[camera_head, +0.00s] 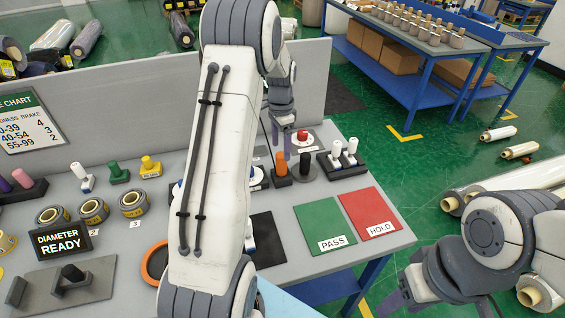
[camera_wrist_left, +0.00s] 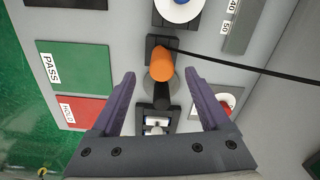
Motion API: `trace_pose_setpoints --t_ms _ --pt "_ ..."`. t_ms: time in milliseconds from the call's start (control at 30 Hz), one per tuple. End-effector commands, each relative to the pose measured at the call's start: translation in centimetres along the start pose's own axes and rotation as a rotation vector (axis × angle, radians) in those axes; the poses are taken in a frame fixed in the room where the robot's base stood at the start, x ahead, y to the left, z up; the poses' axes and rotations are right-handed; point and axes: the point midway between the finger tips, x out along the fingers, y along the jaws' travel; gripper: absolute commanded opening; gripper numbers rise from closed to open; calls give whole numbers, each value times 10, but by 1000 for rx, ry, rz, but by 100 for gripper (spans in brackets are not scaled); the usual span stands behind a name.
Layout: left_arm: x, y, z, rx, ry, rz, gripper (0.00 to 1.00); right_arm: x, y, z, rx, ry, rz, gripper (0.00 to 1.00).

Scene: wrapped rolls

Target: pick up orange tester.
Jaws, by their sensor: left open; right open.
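The orange tester (camera_head: 280,164) stands in a small dark base on the grey table in the head view. In the left wrist view the orange tester (camera_wrist_left: 161,66) shows from above, between the tips of my left gripper (camera_wrist_left: 160,76), with a black cable running off to the right. My left gripper (camera_head: 282,140) is open and points down above the tester; no contact shows, and the height between them is hard to tell. My right gripper (camera_head: 392,298) is open and empty at the lower right, off the table's front edge.
A black cylinder (camera_head: 306,163) stands close beside the tester. A green PASS mat (camera_head: 322,222) and red HOLD mat (camera_head: 366,210) lie in front. A grey partition (camera_head: 120,105) backs the table.

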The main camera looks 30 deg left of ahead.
Motion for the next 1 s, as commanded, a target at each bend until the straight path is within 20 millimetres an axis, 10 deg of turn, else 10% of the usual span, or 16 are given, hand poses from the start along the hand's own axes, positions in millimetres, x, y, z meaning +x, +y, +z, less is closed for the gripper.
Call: trace_pose_setpoints --t_ms 700,1000 --pt "86 -2 -3 1 -2 3 79 -26 -2 -1 0 0 0 50" --pt "90 -2 -3 0 0 0 72 -25 -2 -1 0 0 0 50"
